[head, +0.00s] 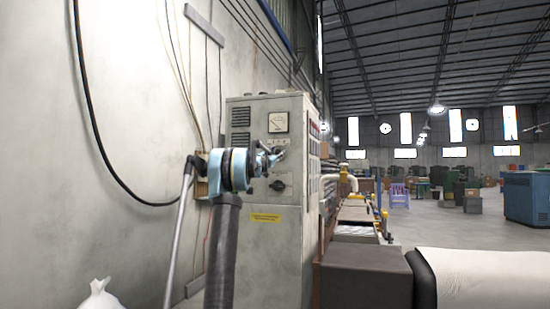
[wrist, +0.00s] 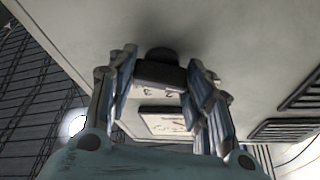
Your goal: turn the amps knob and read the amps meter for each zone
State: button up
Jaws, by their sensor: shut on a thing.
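A grey control cabinet (head: 273,220) stands against the wall. An analog meter (head: 278,122) is high on its front; its face is too small to read. My gripper (head: 275,157) is at the panel just below this meter. In the wrist view, my gripper (wrist: 161,73) is shut on a black knob (wrist: 160,73), one finger on each side. A white dial plate (wrist: 152,91) with numbers shows by the knob, partly covered. The meter (wrist: 166,121) also shows there, tilted and partly hidden, with its reading unclear. The held knob is hidden in the head view.
A second black rotary switch (head: 278,185) and a yellow label (head: 266,218) sit lower on the cabinet. A dark box (head: 365,277) and white roll (head: 482,276) are at the lower right. Cables hang on the left wall.

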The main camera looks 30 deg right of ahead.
jog(key=shift+a+m, duration=0.1)
jog(key=shift+m, duration=0.2)
jog(key=m+g, duration=0.2)
jog(key=m, duration=0.2)
jog(key=shift+w+m, duration=0.1)
jog(key=shift+m, duration=0.2)
jog(key=shift+m+g, duration=1)
jog(key=shift+m, duration=0.7)
jog(key=o, duration=1)
jog(key=shift+o, duration=0.2)
jog(key=shift+a, duration=0.1)
jog(key=v, duration=1.2)
